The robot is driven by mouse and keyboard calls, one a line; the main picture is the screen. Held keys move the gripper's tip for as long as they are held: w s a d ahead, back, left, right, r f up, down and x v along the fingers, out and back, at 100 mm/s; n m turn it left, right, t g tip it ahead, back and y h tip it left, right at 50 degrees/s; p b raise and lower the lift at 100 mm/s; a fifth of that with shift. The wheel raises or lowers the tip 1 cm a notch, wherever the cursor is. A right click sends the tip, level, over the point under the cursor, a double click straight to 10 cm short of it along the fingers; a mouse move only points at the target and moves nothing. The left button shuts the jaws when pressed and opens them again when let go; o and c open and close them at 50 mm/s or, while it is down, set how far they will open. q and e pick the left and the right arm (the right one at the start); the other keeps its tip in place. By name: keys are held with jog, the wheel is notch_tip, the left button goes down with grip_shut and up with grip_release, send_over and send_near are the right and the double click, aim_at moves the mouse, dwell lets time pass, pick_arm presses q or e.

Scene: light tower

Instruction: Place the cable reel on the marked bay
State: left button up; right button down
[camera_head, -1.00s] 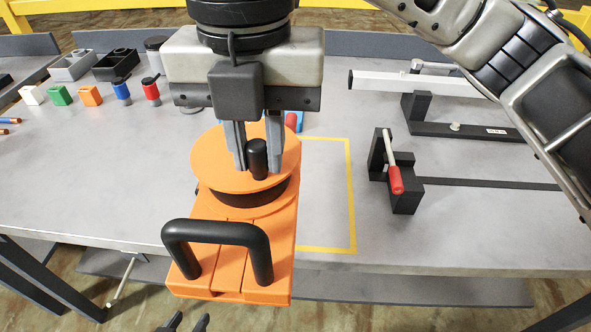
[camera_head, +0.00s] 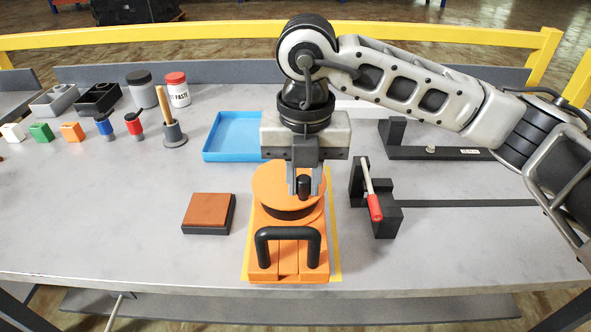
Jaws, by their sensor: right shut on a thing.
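The orange cable reel (camera_head: 262,182) has a round top disc, a black drum, an orange base and a black carry handle at the front. It is upright over the marked bay, a yellow outline (camera_head: 336,262) on the grey table. The reel hides most of the bay; yellow shows along its right side and a little at its left. I cannot tell whether its base touches the table. My right gripper (camera_head: 304,188) points down from above, shut on the black knob on the disc. My left gripper is out of view.
A brown-topped block (camera_head: 208,213) lies left of the reel. A blue tray (camera_head: 233,137) stands behind it. A black clamp with a red handle (camera_head: 375,207) is close on the right. Cups, jars and small blocks fill the back left. The front left table is clear.

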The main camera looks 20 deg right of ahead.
jog(key=shift+w+d+f, duration=0.25)
jog(key=shift+w+f, duration=0.05)
notch_tip(320, 180, down, 2)
jog(key=shift+f+p, duration=0.1)
jog(key=shift+p, duration=0.4)
jog(key=shift+f, duration=0.5)
jog(key=shift+f, duration=0.1)
jog(key=c, duration=1.3)
grip_release()
jog(key=shift+f, duration=0.1)
